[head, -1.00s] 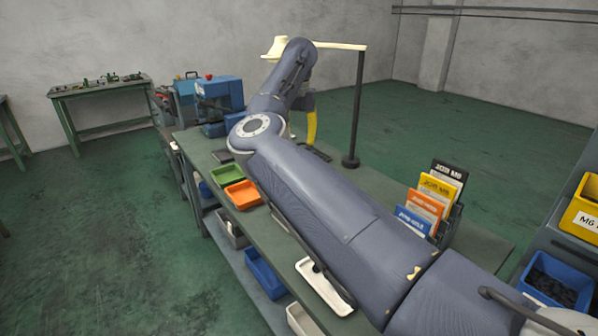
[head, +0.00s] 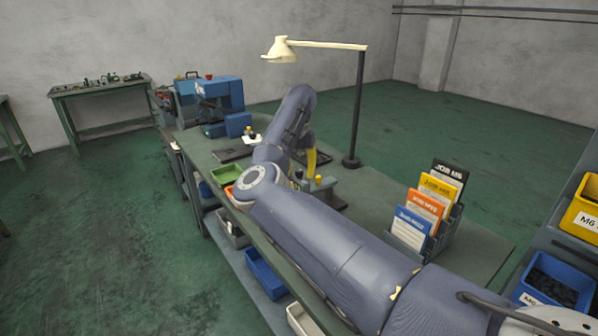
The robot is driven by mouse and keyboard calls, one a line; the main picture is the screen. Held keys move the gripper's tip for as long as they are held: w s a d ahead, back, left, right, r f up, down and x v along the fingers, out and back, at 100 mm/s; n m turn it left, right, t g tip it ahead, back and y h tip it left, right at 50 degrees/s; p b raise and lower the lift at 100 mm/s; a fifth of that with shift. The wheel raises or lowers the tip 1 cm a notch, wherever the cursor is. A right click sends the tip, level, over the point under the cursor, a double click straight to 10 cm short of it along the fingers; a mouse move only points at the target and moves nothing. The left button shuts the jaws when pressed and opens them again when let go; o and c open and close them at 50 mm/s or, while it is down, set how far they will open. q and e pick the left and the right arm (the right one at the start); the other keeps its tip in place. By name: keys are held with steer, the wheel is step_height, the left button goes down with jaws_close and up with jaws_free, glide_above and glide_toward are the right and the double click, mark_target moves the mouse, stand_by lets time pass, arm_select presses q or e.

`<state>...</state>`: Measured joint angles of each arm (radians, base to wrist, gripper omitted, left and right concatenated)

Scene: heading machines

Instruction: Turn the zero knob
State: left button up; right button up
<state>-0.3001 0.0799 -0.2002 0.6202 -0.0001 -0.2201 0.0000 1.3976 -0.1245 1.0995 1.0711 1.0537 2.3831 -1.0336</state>
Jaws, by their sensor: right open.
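I cannot make out the zero knob for certain. A small grey device with a yellow part (head: 319,182) stands on the green bench (head: 375,200), right beside my right wrist. My right gripper (head: 309,172) is open, low over the middle of the bench next to this device. A curved yellow part shows at the gripper, but my own forearm and wrist hide most of the fingers. I cannot tell whether they touch anything. My left gripper is not in view.
A cream lamp (head: 284,50) on a dark post (head: 358,110) rises behind my arm. Job cards (head: 425,208) stand in a rack at the right. A blue machine (head: 220,92) is at the far end. A green tray (head: 226,175) and an orange tray (head: 229,190) lie left of my arm.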

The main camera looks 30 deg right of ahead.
jaws_close()
stand_by(0.4)
steer(key=m, duration=0.4)
steer(key=shift+m, duration=2.3)
jaws_free()
